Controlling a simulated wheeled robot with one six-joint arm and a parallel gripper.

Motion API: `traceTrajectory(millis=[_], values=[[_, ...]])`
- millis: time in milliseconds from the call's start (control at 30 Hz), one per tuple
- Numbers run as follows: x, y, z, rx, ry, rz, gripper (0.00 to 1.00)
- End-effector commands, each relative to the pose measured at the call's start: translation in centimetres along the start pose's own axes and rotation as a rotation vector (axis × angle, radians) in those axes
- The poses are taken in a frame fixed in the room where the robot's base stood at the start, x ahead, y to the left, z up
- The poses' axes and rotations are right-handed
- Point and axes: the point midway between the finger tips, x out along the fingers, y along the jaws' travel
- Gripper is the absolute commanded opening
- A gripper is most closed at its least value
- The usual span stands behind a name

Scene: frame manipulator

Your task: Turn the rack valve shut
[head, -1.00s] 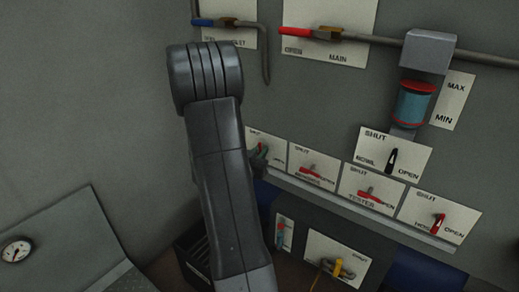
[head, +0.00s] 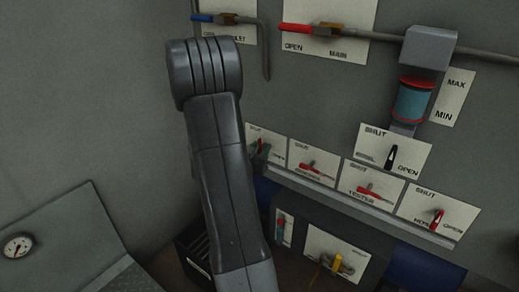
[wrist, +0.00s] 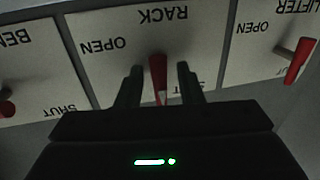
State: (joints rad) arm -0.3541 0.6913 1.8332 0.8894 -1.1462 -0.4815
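The rack valve's plate (wrist: 122,20) appears upside down in the wrist view, marked RACK, OPEN and SHUT. Its red handle (wrist: 158,72) stands nearly upright in that picture, between the two dark fingers of my gripper (wrist: 159,84). A gap shows on each side of the handle, so the gripper is open around it. In the head view my gripper (head: 257,160) is at the leftmost visible plate (head: 276,143) of the lower row, mostly hidden behind my arm. The handle's tip shows only as a small red spot there.
The lifter valve's red handle (wrist: 299,62) is close on the right in the wrist view; the bench valve's handle (wrist: 6,109) is at the left. A ledge (head: 350,207) runs under the row. A black-handled valve (head: 391,157) and pipes are above.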

Motion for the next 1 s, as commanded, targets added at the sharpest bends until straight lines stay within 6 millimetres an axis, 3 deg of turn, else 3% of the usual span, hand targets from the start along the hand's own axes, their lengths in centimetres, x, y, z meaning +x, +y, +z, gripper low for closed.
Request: traceTrajectory(millis=[167, 600, 800, 1000], values=[[-2.1, -0.1, -0.1, 0.000, 0.000, -0.004, 0.34], [-11.2, -0.1, -0.1, -0.002, 0.000, -0.005, 0.34], [-13.2, -0.1, 0.0, -0.001, -0.001, -0.002, 0.34], [-13.7, 0.0, 0.0, 0.000, -0.001, -0.001, 0.34]])
